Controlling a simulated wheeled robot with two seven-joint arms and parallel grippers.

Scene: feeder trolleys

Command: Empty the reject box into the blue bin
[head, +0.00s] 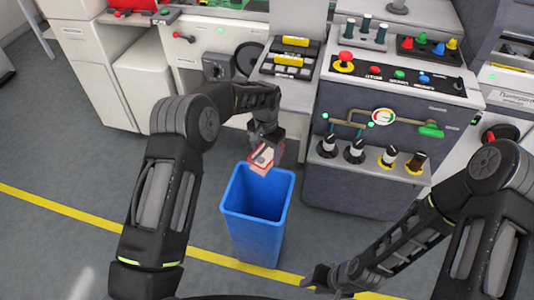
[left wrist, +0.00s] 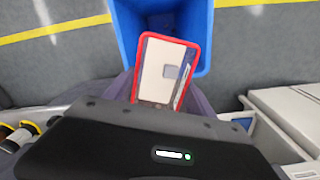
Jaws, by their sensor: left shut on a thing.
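My left gripper (head: 268,142) is shut on the reject box (head: 264,159), a small box with a red rim and pale inside. The box hangs tilted above the far edge of the blue bin (head: 257,233). In the left wrist view the box (left wrist: 163,72) shows its open face, with a small grey piece (left wrist: 171,72) in it. The blue bin (left wrist: 127,32) lies beyond it; a dim brownish patch shows inside, too unclear to name. My right gripper (head: 316,277) is low at the bottom of the head view, away from the bin; its jaws are unclear.
A dark grey control console (head: 352,180) with knobs, a gauge and a green-handled valve stands right behind the bin. White cabinets (head: 95,75) stand at the back left. A yellow line (head: 65,210) crosses the grey floor; the floor left of the bin is clear.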

